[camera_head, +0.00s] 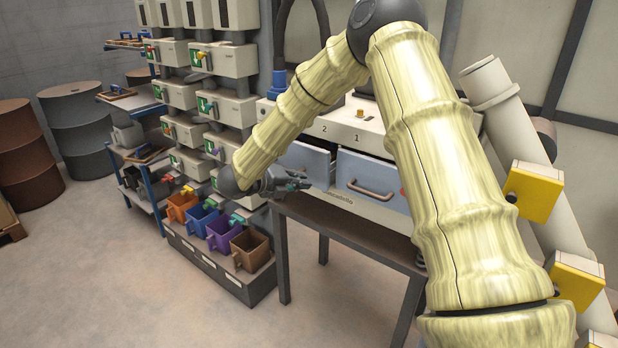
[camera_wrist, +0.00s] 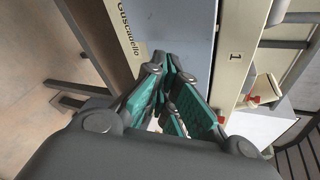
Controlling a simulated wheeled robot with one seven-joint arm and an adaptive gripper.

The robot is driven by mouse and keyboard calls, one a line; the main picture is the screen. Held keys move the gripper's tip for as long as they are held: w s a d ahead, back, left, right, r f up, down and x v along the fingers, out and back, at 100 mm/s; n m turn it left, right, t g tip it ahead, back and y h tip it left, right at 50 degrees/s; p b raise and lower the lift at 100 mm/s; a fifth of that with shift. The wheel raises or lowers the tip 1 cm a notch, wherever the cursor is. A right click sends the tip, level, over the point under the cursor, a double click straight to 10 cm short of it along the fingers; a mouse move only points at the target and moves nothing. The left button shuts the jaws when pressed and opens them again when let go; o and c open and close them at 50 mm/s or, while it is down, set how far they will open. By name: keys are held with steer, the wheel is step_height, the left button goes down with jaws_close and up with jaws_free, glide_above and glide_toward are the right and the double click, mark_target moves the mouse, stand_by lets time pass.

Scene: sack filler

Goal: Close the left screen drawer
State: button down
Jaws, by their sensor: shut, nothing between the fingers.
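The left screen drawer (camera_head: 306,163) is a blue-grey front under the number 2 in the head view. It appears to stand out from the cream machine; how far, I cannot tell. My gripper (camera_head: 298,184) is shut and empty, in front of the drawer's lower part and partly hiding it. In the wrist view my green-padded fingers (camera_wrist: 172,78) are close together, pointing at a blue-grey panel (camera_wrist: 182,28) beside the number 1. I cannot tell which drawer this panel is, nor whether the fingers touch it.
The right drawer (camera_head: 372,182) has a brown handle and a dark gap along its top. A dark table (camera_head: 345,226) carries the machine. Colored bins (camera_head: 222,232) sit on a low base to the left. Open floor lies in front.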

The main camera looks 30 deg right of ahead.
mark_target(314, 169)
steer(key=w+a+f+n+t+h, duration=0.2)
steer(key=a+f+n+t+h, duration=0.15)
steer(key=a+n, duration=0.3)
steer(key=shift+t, duration=0.35)
steer(key=p+x, duration=0.5)
steer(key=x, duration=0.7)
steer(key=shift+d+r, duration=0.2)
steer(key=shift+d, duration=0.2)
steer(key=shift+p+x, duration=0.3)
steer(key=shift+x, duration=0.5)
steer(key=shift+f, duration=0.15)
steer(key=shift+d+f, duration=0.1)
steer(key=shift+w+d+f+b, duration=0.15)
steer(key=shift+d+b, duration=0.35)
steer(key=shift+b, duration=0.4)
steer(key=b+x, duration=0.2)
steer(key=shift+w+d, duration=0.15)
steer(key=shift+d, duration=0.15)
steer(key=shift+w+d+b, duration=0.1)
steer(key=shift+d+b, duration=0.2)
steer(key=shift+b, duration=0.15)
steer(key=shift+d+r, duration=0.15)
steer(key=shift+r, duration=0.2)
